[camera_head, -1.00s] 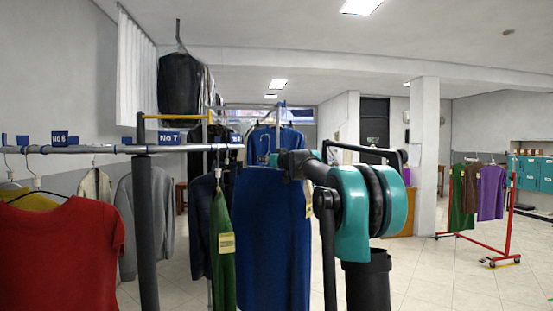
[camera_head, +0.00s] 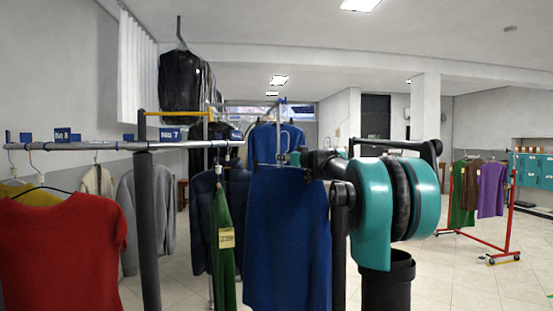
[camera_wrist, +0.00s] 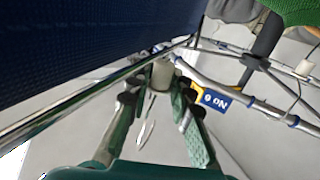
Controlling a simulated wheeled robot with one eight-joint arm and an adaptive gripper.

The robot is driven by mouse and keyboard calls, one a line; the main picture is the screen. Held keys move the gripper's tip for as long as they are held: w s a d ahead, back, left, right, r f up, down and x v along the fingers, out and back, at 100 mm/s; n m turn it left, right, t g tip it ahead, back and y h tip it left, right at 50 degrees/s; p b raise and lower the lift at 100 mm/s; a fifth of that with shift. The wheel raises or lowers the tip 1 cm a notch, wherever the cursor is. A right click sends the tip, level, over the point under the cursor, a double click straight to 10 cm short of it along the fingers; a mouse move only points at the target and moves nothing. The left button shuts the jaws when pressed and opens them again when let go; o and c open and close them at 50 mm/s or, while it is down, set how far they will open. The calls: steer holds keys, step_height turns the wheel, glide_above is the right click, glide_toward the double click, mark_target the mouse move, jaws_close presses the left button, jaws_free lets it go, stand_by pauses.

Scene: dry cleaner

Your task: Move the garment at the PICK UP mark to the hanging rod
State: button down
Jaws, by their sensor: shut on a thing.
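A dark blue garment (camera_head: 287,235) hangs from a hanger under my gripper (camera_head: 296,159), in the middle of the head view. In the wrist view my gripper (camera_wrist: 160,92) has its two green fingers closed around a pale piece (camera_wrist: 162,75) at the hanger, and the blue cloth (camera_wrist: 80,45) fills the upper left. The hanging rod (camera_head: 105,146) runs from the left edge to just left of the blue garment and carries numbered blue tags. The garment hangs to the right of the rod's end and looks apart from it. No PICK UP mark is visible.
A red shirt (camera_head: 62,250) and a green garment (camera_head: 223,245) hang along the rod. A dark post (camera_head: 148,230) stands under it. Another blue garment (camera_head: 277,137) hangs behind. A red rack (camera_head: 508,215) with several garments stands far right. The floor before it is clear.

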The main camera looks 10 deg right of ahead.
steer(key=s+d, duration=1)
steer(key=shift+d, duration=0.1)
stand_by(1.6)
